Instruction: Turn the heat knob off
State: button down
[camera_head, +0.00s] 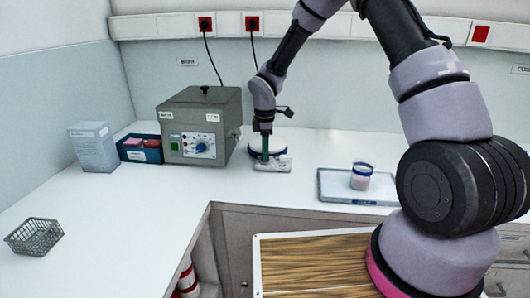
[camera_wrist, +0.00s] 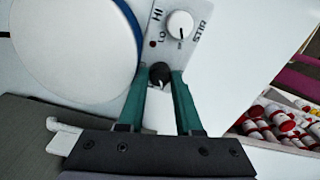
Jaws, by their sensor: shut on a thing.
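A white stirring hotplate (camera_head: 272,164) with a round blue-rimmed top stands on the bench right of the grey box. In the wrist view, its round top (camera_wrist: 75,45) fills the left, and its panel carries a white knob (camera_wrist: 180,25) beside the word STIR. A black knob (camera_wrist: 159,72) sits lower on the panel, near the LO and HI marks and a small red dot. My gripper (camera_wrist: 160,80) has its green fingertips shut on this black knob. In the head view my gripper (camera_head: 265,152) points down at the hotplate; the knobs are too small to tell there.
Left of the hotplate stand a grey box with a blue dial (camera_head: 199,106), a blue bin (camera_head: 124,152) and a carton (camera_head: 93,147). A tray (camera_head: 340,197) with a beaker (camera_head: 361,176) lies right. A wire basket (camera_head: 34,237) sits front left. Cables hang from wall sockets.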

dwell(0.4)
jog(key=c, duration=0.6)
grip_release()
